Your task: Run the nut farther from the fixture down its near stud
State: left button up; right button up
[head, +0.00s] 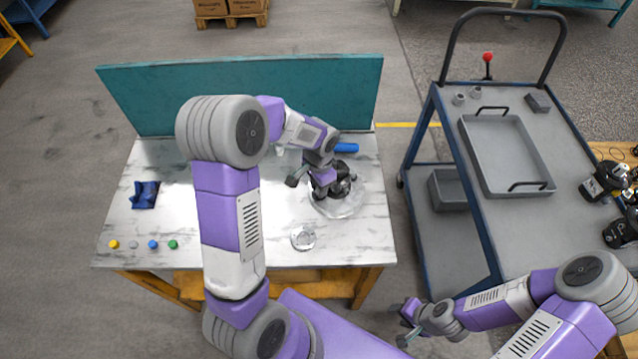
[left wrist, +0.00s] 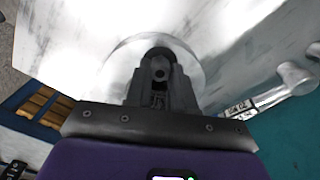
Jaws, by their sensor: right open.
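A dark motor (head: 343,184) stands on a pale round fixture plate (head: 345,208) at the right of the marble-topped table. My left gripper (head: 322,191) is over the motor, pointing down, and hides much of it. In the left wrist view its fingers (left wrist: 160,88) stand either side of a grey round-ended part (left wrist: 160,69), above the pale round plate (left wrist: 118,65). I cannot tell whether they touch this part, or whether it is a nut or a stud. The studs and nuts are not distinct in the head view. My right gripper (head: 404,322) is open and empty, away from the table.
A teal panel (head: 150,95) closes the table's back. A clear round dish (head: 303,238), a blue cloth (head: 145,195) and several coloured buttons (head: 153,244) lie on the table. A cart (head: 475,195) with a grey tray (head: 487,165) stands at the right.

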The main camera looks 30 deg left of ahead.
pick_arm(q)
jog(key=shift+o, duration=0.9)
jog(key=shift+n, duration=0.6)
jog(key=n+b, duration=0.1)
jog(key=n, duration=0.3)
jog(key=c, duration=0.7)
jog(key=m+p, duration=0.1)
jog(key=m, duration=0.2)
jog(key=shift+m, duration=0.3)
grip_shut()
jog(key=shift+m, duration=1.2)
